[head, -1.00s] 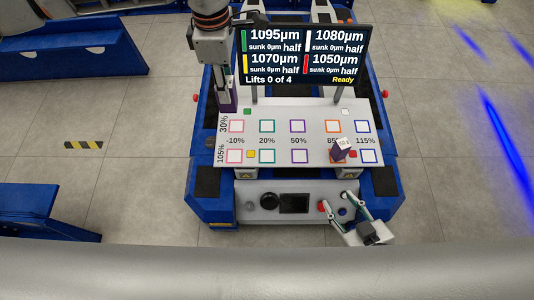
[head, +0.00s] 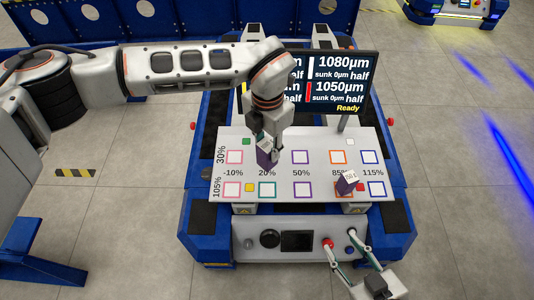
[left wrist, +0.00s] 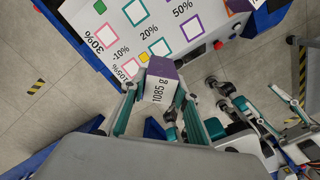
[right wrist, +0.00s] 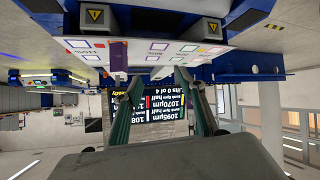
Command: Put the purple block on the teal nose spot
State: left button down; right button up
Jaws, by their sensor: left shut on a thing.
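My left gripper (head: 265,140) is shut on a purple block (head: 266,155) with a white face. In the left wrist view the block (left wrist: 163,69) sits between the fingers, its face reading 1085 g. In the head view it hangs over the 20% column and hides the upper teal square. The lower teal square (head: 267,189) is clear, and it also shows in the left wrist view (left wrist: 160,47). Neither teal square is labelled nose. My right gripper (head: 340,246) is open and empty at the cart's front; its fingers stand apart in the right wrist view (right wrist: 155,92).
A second white-and-purple block (head: 346,182) stands by the lower 85% square. The white panel (head: 218,172) also bears small green (head: 246,141), yellow (head: 250,187), white (head: 350,141) and red (head: 360,187) patches. A display (head: 345,85) stands behind the panel.

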pick_arm(q)
notch_tip(320, 180, down, 17)
jog(key=b, duration=0.5)
pick_arm(e)
jog(key=w+a+r+m+t+y, duration=0.1)
jog(key=w+a+r, duration=0.1)
jog(key=a+r, duration=0.2)
jog(key=shift+w+a+m+y, duration=0.3)
jog(key=shift+w+a, duration=0.05)
jog(key=shift+a, duration=0.05)
pick_arm(q)
jog(key=shift+f, duration=0.1)
